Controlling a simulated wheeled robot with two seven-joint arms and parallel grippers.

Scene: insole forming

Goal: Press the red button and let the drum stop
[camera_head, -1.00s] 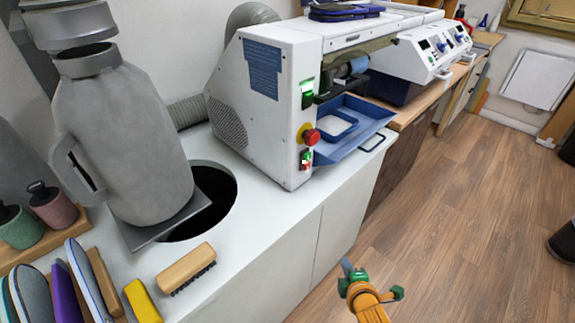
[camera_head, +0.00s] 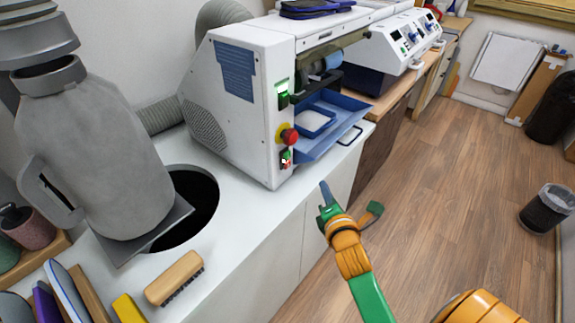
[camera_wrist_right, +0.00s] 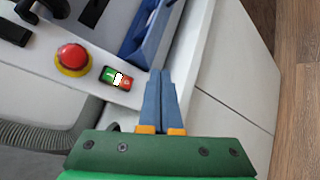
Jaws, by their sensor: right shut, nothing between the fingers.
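The white grinding machine (camera_head: 240,110) stands on the white counter. On its front panel are a red mushroom button (camera_head: 289,136) on a yellow collar and, below it, a small green-and-red switch (camera_head: 286,158). In the right wrist view the red mushroom button (camera_wrist_right: 73,58) and the green-and-red switch (camera_wrist_right: 117,80) lie left of the fingers. The drum (camera_head: 333,60) shows partly in the machine's opening; I cannot tell whether it turns. My right gripper (camera_head: 325,194) is shut and empty, in front of the counter, apart from the panel. My left gripper is out of view.
A blue tray (camera_head: 345,104) juts out below the drum. A grey extraction vessel (camera_head: 98,150) stands by a round hole (camera_head: 190,205) in the counter. A wooden brush (camera_head: 174,278) lies near the counter's front. Open floor lies to the right.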

